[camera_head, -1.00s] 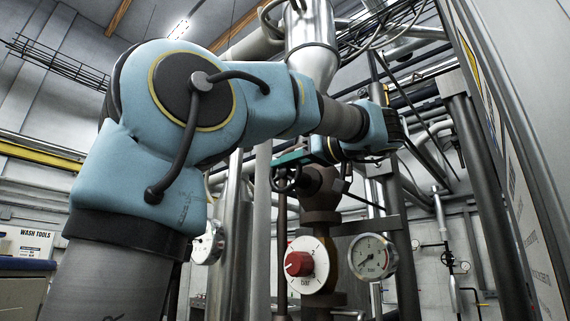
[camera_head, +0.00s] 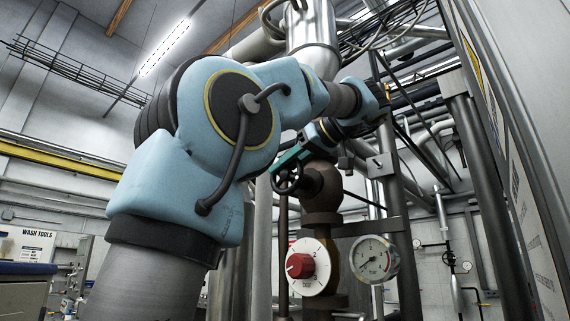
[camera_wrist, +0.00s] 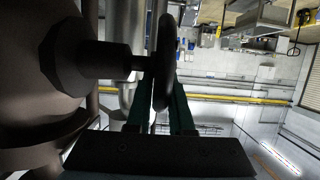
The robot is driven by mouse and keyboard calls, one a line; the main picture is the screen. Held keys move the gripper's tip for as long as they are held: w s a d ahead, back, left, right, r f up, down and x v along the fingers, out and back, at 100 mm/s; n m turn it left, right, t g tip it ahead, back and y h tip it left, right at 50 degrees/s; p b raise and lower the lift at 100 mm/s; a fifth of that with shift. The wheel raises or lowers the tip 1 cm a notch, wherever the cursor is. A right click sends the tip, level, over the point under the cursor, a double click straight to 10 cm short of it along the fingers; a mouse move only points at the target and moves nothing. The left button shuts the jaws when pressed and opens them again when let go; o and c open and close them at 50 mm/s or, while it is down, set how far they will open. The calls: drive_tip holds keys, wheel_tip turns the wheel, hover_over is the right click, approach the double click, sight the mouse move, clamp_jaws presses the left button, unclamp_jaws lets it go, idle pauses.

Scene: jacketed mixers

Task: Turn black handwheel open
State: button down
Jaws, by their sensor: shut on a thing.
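The black handwheel (camera_head: 287,181) stands on the dark side stem of a brown vertical pipe valve (camera_head: 322,190), near the middle of the head view. In the wrist view the handwheel (camera_wrist: 166,62) shows edge-on, with its stem running left to the dark valve body (camera_wrist: 75,55). My gripper (camera_head: 281,163) has teal fingers that reach down to the top of the wheel. In the wrist view my gripper (camera_wrist: 166,92) has one finger on each side of the rim and is shut on it. The wheel's turn angle cannot be read.
A red knob on a white dial (camera_head: 301,266) and a round pressure gauge (camera_head: 374,259) sit below the valve. Dark vertical pipes (camera_head: 395,170) and a grey panel (camera_head: 520,130) stand to the right. A silver pipe (camera_head: 312,35) rises above.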

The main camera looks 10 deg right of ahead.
drive_tip(key=shift+w+a+g+h+p, duration=0.15)
drive_tip(key=shift+g+h+p, duration=0.55)
drive_tip(key=shift+g+p, duration=0.1)
drive_tip(key=shift+f, duration=0.1)
drive_tip(key=c, duration=1.1)
unclamp_jaws()
drive_tip(key=shift+p+v, duration=1)
drive_tip(key=shift+v, duration=4.45)
